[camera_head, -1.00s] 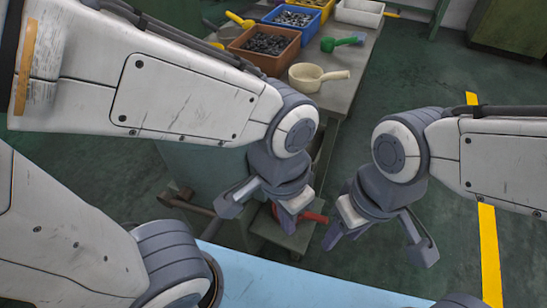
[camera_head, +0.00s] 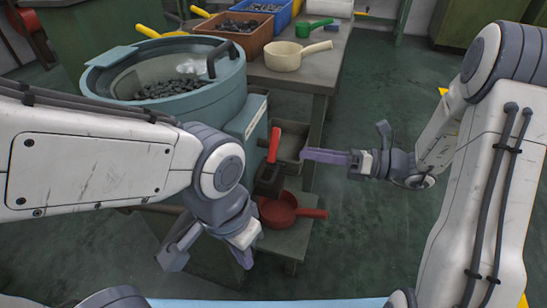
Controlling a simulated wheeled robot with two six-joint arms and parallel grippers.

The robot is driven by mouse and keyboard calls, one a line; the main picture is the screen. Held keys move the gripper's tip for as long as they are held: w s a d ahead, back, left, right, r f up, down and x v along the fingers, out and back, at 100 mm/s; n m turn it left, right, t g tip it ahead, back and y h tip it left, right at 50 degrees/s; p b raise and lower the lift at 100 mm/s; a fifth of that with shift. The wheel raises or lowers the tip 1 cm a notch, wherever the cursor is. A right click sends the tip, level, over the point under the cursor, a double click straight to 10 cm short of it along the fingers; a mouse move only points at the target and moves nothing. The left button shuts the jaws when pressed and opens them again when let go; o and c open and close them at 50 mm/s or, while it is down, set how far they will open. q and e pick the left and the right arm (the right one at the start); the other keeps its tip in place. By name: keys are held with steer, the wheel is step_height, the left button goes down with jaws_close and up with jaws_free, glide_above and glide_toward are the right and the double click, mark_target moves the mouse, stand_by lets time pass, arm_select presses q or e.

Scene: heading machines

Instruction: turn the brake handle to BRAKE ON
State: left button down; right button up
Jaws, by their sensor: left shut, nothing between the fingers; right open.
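The brake handle (camera_head: 274,146) is a red lever standing nearly upright from a dark mount (camera_head: 270,181) on the front of the blue-green bowl machine (camera_head: 215,95). Its label cannot be read. My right gripper (camera_head: 310,156) is open, with its purple fingers pointing left toward the lever, a little to its right and apart from it in the picture. My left gripper (camera_head: 244,257) is shut and empty, pointing down, below and left of the lever.
A red scoop (camera_head: 279,212) lies on a low shelf just under the lever. A grey tray (camera_head: 289,146) is behind it. The bench (camera_head: 315,77) holds a brown bin (camera_head: 238,32) and a cream scoop (camera_head: 285,57).

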mark_target(278, 143)
steer(key=shift+m+t, duration=0.5)
steer(key=x, duration=0.3)
steer(key=b+x, duration=0.1)
steer(key=x, duration=0.2)
steer(key=w+b+x, duration=0.1)
steer(key=x, duration=0.2)
steer(key=shift+w+a+f, duration=0.1)
steer(key=shift+w+f, duration=0.05)
steer(key=shift+f, duration=0.05)
jaws_close()
